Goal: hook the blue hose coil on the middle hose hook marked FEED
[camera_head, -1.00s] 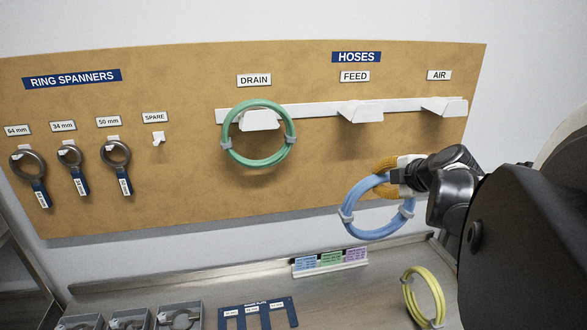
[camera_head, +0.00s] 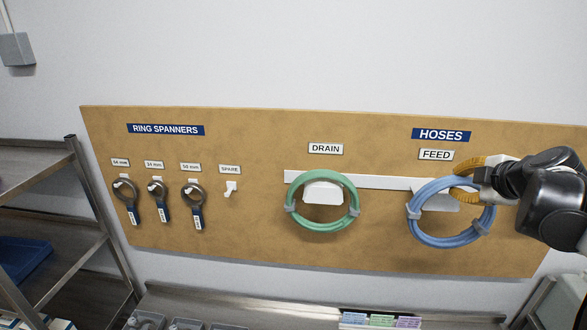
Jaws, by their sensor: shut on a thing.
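The blue hose coil (camera_head: 447,241) is held upright in front of the board at the right. My gripper (camera_head: 465,180), with orange fingers, is shut on its upper right part. The middle hook (camera_head: 437,200), under the FEED label (camera_head: 436,155), shows through the coil's opening, partly covered by the coil's upper edge. I cannot tell whether the coil is around the hook or still in front of it. The AIR hook and label are not visible; my arm covers that side.
A green hose coil (camera_head: 322,226) hangs on the DRAIN hook (camera_head: 322,190), left of the blue coil with a gap between. Ring spanners (camera_head: 193,207) hang further left, beside an empty SPARE hook (camera_head: 231,188). A metal bench (camera_head: 270,306) runs below the board.

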